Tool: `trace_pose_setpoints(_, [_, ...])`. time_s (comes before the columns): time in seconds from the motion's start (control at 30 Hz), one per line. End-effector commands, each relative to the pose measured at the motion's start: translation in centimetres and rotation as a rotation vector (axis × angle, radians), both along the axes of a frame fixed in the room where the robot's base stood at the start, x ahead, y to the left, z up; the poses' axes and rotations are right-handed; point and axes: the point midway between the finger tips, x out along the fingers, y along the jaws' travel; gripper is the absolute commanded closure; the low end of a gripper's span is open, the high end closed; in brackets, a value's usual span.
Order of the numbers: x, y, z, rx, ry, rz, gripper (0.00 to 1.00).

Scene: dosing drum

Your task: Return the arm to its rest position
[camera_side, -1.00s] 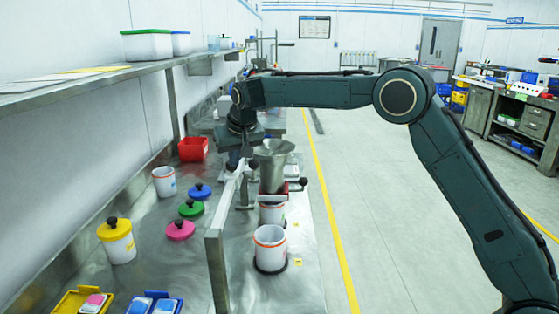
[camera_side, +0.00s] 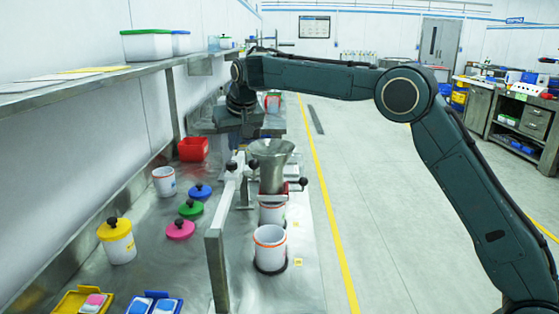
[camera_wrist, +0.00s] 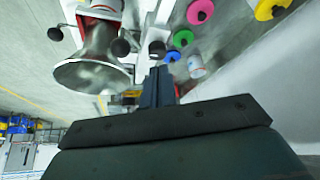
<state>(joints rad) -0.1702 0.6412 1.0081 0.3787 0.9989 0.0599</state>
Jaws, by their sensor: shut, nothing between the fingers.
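My gripper (camera_wrist: 158,72) shows in the wrist view with its dark fingers together and nothing between them. In the side view my arm reaches left, and its wrist hangs above the bench, higher than and behind the metal dosing drum. The drum has a flared metal funnel (camera_side: 272,152) and dark knobs, and stands on a frame over the bench. The funnel also shows at the upper left of the wrist view (camera_wrist: 92,75), apart from my fingers. In the side view my fingertips are hard to make out.
Two white cups with orange rims stand at the drum; the nearer cup (camera_side: 270,248) is in front. Pink (camera_side: 180,230), green (camera_side: 190,208) and blue (camera_side: 200,191) lids lie left. A yellow-lidded jar (camera_side: 117,240), red bin (camera_side: 193,149) and shelf (camera_side: 90,87) are also left.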

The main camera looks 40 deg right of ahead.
Motion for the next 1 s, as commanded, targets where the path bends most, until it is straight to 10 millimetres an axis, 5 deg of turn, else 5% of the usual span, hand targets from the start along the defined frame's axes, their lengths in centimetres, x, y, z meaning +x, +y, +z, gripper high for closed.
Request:
trace_pose_setpoints(0.37, [-4.8, -1.5, 3.5, -0.004, -0.001, 0.029, 1.0])
trace_pose_setpoints(0.7, [-13.3, -3.3, 6.8, -0.007, 0.001, 0.078, 1.0])
trace_pose_setpoints(1.0, [-21.5, -4.4, 7.6, -0.009, 0.003, 0.121, 1.0])
